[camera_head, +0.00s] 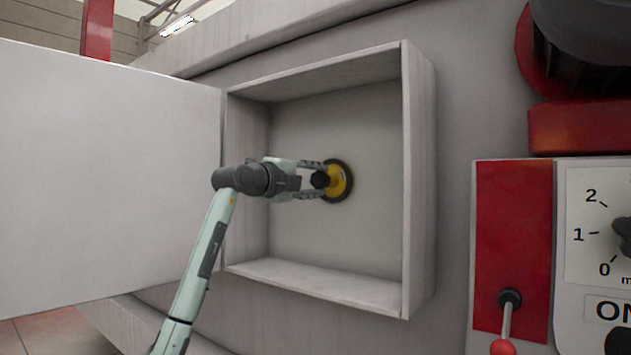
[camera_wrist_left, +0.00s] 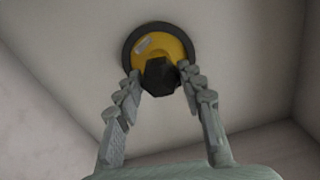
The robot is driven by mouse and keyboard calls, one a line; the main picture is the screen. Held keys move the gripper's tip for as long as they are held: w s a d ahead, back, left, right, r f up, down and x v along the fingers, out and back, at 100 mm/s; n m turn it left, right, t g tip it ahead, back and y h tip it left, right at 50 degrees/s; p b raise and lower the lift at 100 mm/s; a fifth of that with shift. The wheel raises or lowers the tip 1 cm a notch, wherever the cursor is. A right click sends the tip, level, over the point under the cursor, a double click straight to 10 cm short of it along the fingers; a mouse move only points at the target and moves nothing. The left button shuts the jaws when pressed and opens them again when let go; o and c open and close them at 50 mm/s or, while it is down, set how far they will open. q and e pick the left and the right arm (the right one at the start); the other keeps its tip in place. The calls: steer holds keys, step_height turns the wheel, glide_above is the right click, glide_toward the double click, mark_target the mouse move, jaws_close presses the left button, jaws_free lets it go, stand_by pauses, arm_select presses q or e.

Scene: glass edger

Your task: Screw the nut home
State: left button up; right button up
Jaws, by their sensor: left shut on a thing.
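The nut (camera_head: 320,180) is a small black piece in front of a yellow disc (camera_head: 347,181) with a black wheel rim, at the back wall of an open box. My left gripper (camera_head: 317,179) reaches into the box and is shut on the nut, one finger above and one below it. In the left wrist view the dark, faceted nut (camera_wrist_left: 160,75) sits between the fingertips (camera_wrist_left: 160,82), against the yellow disc (camera_wrist_left: 170,47). The thread behind the nut is hidden. My right gripper is not in view.
The box (camera_head: 421,180) has walls around the wheel, and its door (camera_head: 110,180) stands open to the left. A red panel with a lever (camera_head: 506,320) and a dial plate (camera_head: 600,225) are at the right. The box's lower right is empty.

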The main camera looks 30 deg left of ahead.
arm_select(q)
steer(key=shift+c, duration=0.7)
steer(key=m+p, duration=0.2)
steer(key=m, duration=0.5)
steer(key=shift+a+r+m, duration=0.1)
steer(key=shift+r+m, duration=0.05)
steer(key=shift+m, duration=0.25)
steer(key=m+p, duration=0.1)
steer(key=m, duration=0.7)
steer(key=shift+p, duration=0.3)
steer(key=m+p, duration=0.2)
steer(key=m, duration=0.9)
steer(key=shift+m+p, duration=0.3)
steer(key=shift+m, duration=0.1)
steer(key=o, duration=1.1)
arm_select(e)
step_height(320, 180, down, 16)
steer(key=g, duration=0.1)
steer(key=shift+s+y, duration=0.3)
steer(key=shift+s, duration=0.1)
